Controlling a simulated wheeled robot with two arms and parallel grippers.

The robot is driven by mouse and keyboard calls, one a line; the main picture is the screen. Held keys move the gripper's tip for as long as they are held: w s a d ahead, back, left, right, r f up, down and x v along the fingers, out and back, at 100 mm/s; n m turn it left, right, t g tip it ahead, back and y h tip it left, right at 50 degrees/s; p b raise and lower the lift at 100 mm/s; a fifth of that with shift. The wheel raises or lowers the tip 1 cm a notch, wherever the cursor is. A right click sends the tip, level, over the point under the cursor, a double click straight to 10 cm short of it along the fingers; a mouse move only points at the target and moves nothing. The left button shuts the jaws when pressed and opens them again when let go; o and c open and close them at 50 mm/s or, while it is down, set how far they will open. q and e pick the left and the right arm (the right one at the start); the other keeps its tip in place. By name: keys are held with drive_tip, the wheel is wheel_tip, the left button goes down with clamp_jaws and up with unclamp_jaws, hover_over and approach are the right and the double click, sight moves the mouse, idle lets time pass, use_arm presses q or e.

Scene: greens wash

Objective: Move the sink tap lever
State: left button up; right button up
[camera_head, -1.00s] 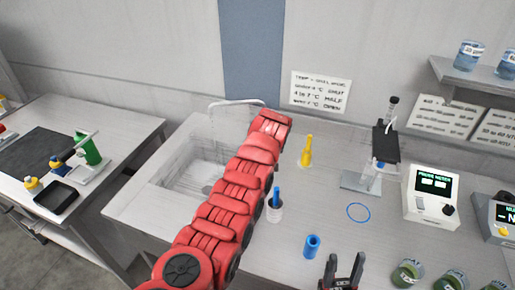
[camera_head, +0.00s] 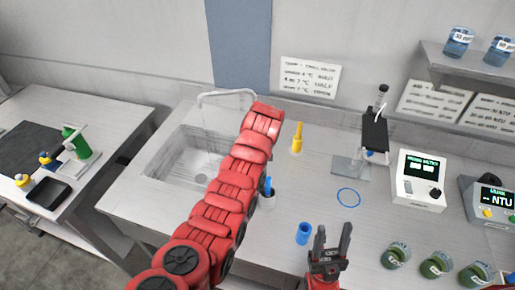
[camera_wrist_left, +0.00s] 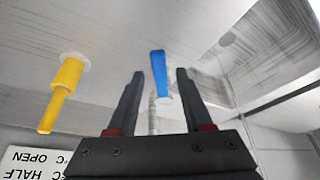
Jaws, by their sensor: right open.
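The sink tap shows in the head view as a thin pale arched spout (camera_head: 226,95) over the sink basin (camera_head: 188,160). My left arm hides the tap's base and lever there. In the left wrist view a blue lever (camera_wrist_left: 159,70) stands between the fingertips of my left gripper (camera_wrist_left: 160,82), with a gap on each side. The left gripper is open and empty. A pale post shows behind the lever, between the fingers. In the head view the left gripper is hidden behind its own red arm. My right gripper (camera_head: 333,240) is open and empty over the bench front.
A yellow upright piece (camera_head: 297,139) stands right of the left arm, also in the left wrist view (camera_wrist_left: 64,85). A cup with a blue stick (camera_head: 268,188) stands beside the arm. A blue cylinder (camera_head: 304,233) is near the right gripper. Meters and jars fill the right side.

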use_arm(q)
drive_tip(key=shift+s, duration=0.1)
drive_tip(key=shift+r, duration=0.3)
drive_tip(key=p+v, duration=0.9)
drive_tip(key=v, duration=0.7)
drive_tip(key=shift+s+r+p, duration=0.15)
drive_tip(key=shift+r+p, duration=0.2)
drive_tip(key=shift+p, duration=0.05)
drive_tip(key=shift+d, duration=0.1)
